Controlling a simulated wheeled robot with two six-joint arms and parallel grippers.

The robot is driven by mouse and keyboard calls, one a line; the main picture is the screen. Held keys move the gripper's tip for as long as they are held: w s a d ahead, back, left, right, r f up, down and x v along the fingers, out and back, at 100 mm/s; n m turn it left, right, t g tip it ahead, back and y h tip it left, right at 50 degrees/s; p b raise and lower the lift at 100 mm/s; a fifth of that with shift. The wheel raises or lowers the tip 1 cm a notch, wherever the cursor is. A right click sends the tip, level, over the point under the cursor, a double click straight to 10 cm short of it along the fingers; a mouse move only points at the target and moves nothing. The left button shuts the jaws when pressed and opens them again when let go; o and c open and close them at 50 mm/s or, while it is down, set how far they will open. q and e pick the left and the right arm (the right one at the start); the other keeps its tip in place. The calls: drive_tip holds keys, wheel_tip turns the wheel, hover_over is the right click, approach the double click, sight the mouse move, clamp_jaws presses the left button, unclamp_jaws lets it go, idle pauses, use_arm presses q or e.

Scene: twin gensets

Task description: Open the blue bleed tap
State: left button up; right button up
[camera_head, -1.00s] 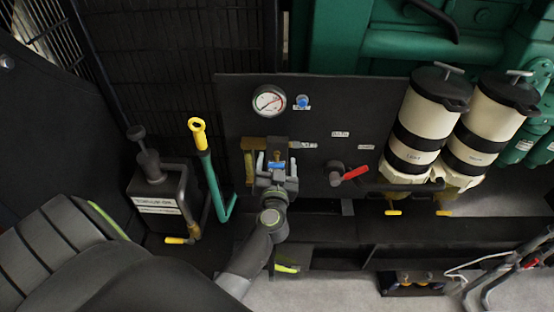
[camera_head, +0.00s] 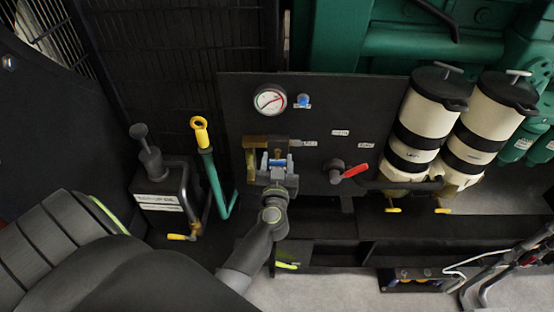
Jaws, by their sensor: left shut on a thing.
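The blue bleed tap (camera_head: 277,162) is on the brass fitting (camera_head: 255,143) on the dark panel, below the round gauge. Only a small blue part of it shows between my gripper's fingers. My left gripper (camera_head: 278,167) is shut on the blue tap, with its arm coming up from the lower left. The tap's exact angle is hard to tell behind the fingers. A second small blue knob (camera_head: 303,101) sits beside the gauge (camera_head: 269,100). My right gripper is not in view.
A red-handled valve (camera_head: 355,170) sticks out right of my gripper. Two cream filter canisters (camera_head: 420,115) stand farther right. A green lever with a yellow grip (camera_head: 200,132) and a dark hand pump (camera_head: 160,195) stand on the left. Grey floor shows below.

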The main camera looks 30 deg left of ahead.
use_arm(q)
drive_tip(key=shift+r+n+p, duration=0.15)
drive_tip(key=shift+n+p, duration=0.7)
drive_tip(key=shift+n, duration=0.35)
drive_tip(key=n+p, duration=0.1)
drive_tip(key=n, duration=0.1)
drive_tip(key=shift+n, duration=0.4)
drive_tip(key=n+p, duration=0.1)
drive_tip(key=n, duration=0.1)
drive_tip(key=shift+n, duration=0.4)
drive_tip(key=n, duration=0.2)
drive_tip(key=shift+n+p, duration=0.3)
drive_tip(key=n, duration=0.5)
drive_tip(key=n+b, duration=0.1)
drive_tip(key=n, duration=0.5)
